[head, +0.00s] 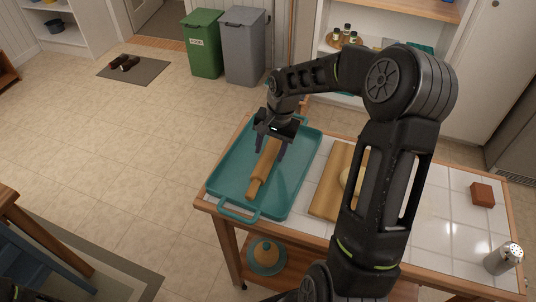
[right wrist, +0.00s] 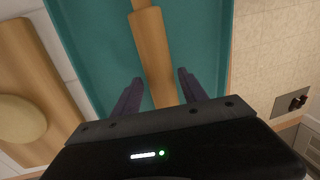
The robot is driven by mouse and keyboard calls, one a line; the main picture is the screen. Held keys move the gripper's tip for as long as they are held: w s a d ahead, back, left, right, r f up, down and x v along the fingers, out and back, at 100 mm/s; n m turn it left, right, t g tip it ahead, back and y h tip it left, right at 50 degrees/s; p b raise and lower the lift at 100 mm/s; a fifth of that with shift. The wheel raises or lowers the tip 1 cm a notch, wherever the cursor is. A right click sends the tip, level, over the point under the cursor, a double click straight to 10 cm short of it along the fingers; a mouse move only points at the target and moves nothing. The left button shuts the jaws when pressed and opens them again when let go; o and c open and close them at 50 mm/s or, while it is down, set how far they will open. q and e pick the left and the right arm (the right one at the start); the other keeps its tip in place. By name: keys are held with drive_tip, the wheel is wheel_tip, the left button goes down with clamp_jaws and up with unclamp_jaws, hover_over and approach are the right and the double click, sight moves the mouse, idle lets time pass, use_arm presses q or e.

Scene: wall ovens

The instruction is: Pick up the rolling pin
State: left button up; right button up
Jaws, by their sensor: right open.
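The wooden rolling pin (head: 264,170) lies lengthwise in a teal tray (head: 226,184) on the tiled cart. My right gripper (head: 271,146) is over the far part of the pin, pointing down. Its fingers are open, one on each side of the pin. In the right wrist view the pin (right wrist: 152,55) runs between the open fingertips (right wrist: 158,82), with a gap on both sides. I cannot tell how far the fingertips are above the tray floor. My left gripper is not clearly in view.
A wooden board (head: 326,196) with a pale round piece of dough (head: 346,181) lies right of the tray, partly behind my right arm. A reddish block (head: 482,194) and a shaker (head: 503,258) stand at the cart's right. A plate with a round item (head: 266,252) is on the lower shelf.

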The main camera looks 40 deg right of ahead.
wheel_tip(320, 180, down, 2)
drive_tip(key=shift+w+a, duration=0.1)
drive_tip(key=shift+w, duration=0.05)
drive_tip(key=shift+c, duration=0.5)
clamp_jaws()
idle(0.3)
